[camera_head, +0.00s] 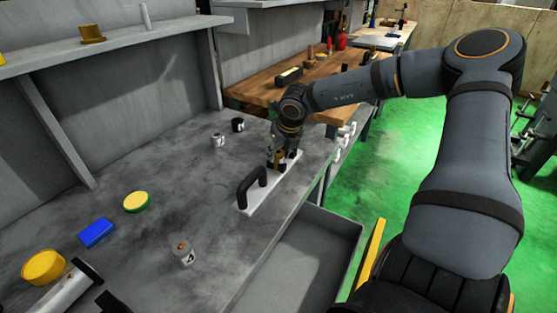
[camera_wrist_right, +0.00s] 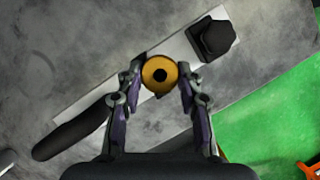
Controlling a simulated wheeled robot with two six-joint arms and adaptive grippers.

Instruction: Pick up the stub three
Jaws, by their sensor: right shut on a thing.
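My right gripper (camera_head: 280,160) is over the white plate (camera_head: 254,205) near the bench's right edge. In the right wrist view, its two fingers (camera_wrist_right: 160,88) are closed on the sides of a round gold-topped piece (camera_wrist_right: 160,70) with a dark centre hole. The piece lies in front of the white plate (camera_wrist_right: 120,78) in that view; I cannot tell whether it touches it. I cannot read a number on it. Small labelled cylinders stand on the bench: a grey one (camera_head: 218,140), a dark one (camera_head: 238,125) and a copper-topped one (camera_head: 184,254).
The plate carries a black handle (camera_head: 252,188) beside my gripper and a black knob (camera_wrist_right: 213,38). A grey drawer (camera_head: 315,250) stands open. The bench middle is clear.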

